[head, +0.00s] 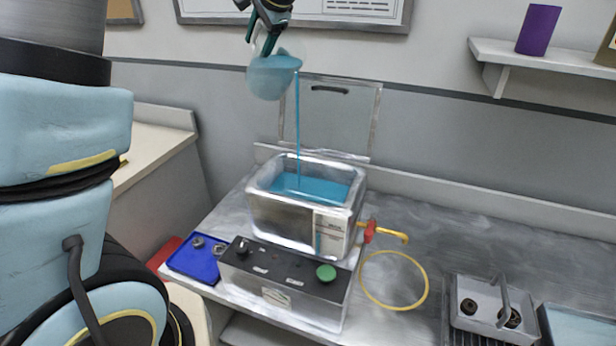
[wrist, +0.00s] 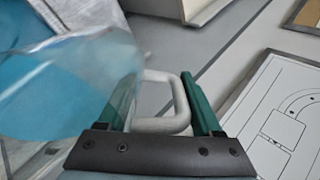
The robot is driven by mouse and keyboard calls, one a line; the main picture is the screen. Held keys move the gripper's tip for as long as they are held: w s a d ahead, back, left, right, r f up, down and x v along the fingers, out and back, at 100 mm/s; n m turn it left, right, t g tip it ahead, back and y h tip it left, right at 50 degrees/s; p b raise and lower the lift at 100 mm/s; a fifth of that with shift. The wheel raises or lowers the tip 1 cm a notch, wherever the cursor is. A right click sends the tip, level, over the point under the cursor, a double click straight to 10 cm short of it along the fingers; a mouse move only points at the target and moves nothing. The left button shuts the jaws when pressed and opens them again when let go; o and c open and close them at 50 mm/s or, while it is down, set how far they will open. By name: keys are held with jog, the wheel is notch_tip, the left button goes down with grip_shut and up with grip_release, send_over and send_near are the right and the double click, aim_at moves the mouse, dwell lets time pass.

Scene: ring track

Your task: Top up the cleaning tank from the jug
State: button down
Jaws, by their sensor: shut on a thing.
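The jug (head: 268,77) is clear with blue liquid in it. It is tilted to the right, high above the cleaning tank (head: 283,215), and a thin blue stream (head: 298,125) falls from it into the tank. My gripper (head: 268,38) is shut on the jug's handle. In the wrist view the pale handle (wrist: 165,122) lies between the green fingers, and the jug body (wrist: 70,85) fills the left side. The tank is an open metal box with blue liquid (head: 312,188) inside, below the rim. A label with a level strip (head: 329,235) is on its front.
The tank's lid (head: 332,115) stands upright behind it. A control box (head: 285,283) with a green button is in front. A yellow hose (head: 395,305) runs from a red valve (head: 369,231). A blue tray (head: 197,258) is left; a basket (head: 490,308) is right.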

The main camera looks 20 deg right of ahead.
jog(key=shift+r, duration=0.1)
dwell(0.3)
jog(key=shift+w+a+g, duration=0.15)
jog(key=shift+w+g, duration=0.15)
jog(key=shift+w+a+r+g+h, duration=0.1)
jog(key=shift+w+a+g+h, duration=0.05)
jog(key=shift+w+g, duration=0.25)
jog(key=shift+w+a+r+g+h, duration=0.1)
jog(key=shift+w+g+h, duration=0.05)
jog(key=shift+w+g, duration=0.2)
jog(key=shift+w+a+f+g, duration=0.1)
jog(key=shift+w+g, duration=0.2)
jog(key=shift+g, duration=0.05)
jog(key=shift+f+g, duration=0.1)
jog(key=shift+g, duration=0.2)
